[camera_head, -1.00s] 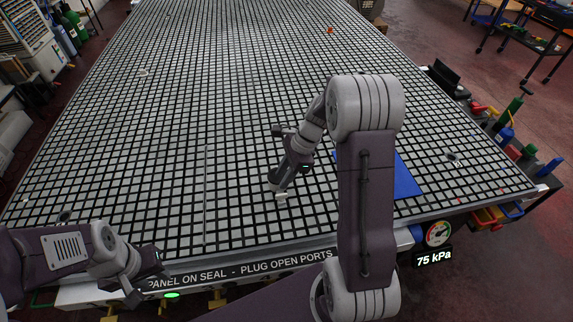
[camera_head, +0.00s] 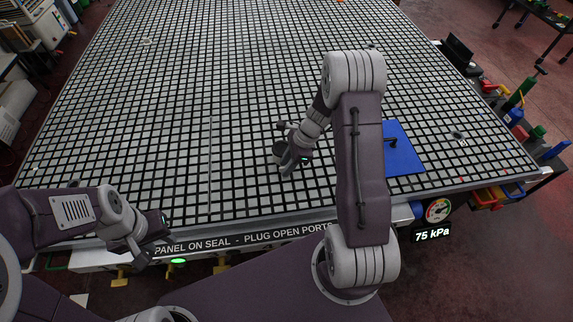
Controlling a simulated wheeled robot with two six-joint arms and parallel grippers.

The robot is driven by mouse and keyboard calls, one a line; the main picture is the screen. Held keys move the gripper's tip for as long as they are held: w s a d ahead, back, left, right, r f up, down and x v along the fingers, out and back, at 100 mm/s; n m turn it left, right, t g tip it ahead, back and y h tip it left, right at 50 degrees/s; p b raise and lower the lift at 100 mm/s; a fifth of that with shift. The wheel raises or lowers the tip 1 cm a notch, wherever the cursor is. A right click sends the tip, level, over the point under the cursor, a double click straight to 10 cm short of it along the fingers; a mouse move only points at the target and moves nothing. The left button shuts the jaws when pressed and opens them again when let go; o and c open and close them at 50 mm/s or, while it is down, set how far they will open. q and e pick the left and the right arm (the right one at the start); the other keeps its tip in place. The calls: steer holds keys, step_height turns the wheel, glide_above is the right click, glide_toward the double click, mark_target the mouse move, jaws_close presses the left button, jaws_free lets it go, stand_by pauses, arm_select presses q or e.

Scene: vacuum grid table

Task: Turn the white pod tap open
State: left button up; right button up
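The white pod and its tap cannot be made out clearly; a small pale shape under my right gripper (camera_head: 286,168) is mostly covered by it. My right arm reaches over the table from the front right, and this gripper points down at the grid surface. Its fingers are too small and hidden to show whether they are open or shut. My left gripper (camera_head: 152,250) hangs at the front edge of the table, left of the lettered strip, away from the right gripper. Its finger state is unclear.
The vacuum grid table (camera_head: 120,130) is mostly clear. A blue panel (camera_head: 406,165) with a black handle lies right of my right arm. A pressure gauge (camera_head: 438,210) with a 75 kPa display and yellow taps (camera_head: 120,276) sit along the front edge. Bottles and bins line the right side.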

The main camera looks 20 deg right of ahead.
steer(key=shift+d, duration=0.1)
jaws_close()
steer(key=n+g+p, duration=0.1)
steer(key=n, duration=0.1)
steer(key=shift+w+n+p, duration=0.15)
steer(key=shift+n+p, duration=0.15)
steer(key=shift+n, duration=0.1)
steer(key=n+g+p, duration=0.1)
steer(key=n, duration=0.2)
steer(key=shift+w+n+g, duration=0.1)
steer(key=shift+n+g, duration=0.2)
steer(key=n, duration=0.2)
steer(key=n+g+h, duration=0.1)
steer(key=n, duration=0.2)
steer(key=shift+w+f+g, duration=0.1)
steer(key=shift+g, duration=0.2)
steer(key=n+h, duration=0.1)
steer(key=n, duration=0.2)
steer(key=n+g+h, duration=0.1)
steer(key=n, duration=0.2)
steer(key=shift+w+a+n, duration=0.1)
steer(key=shift+a+n, duration=0.1)
steer(key=shift+n, duration=0.1)
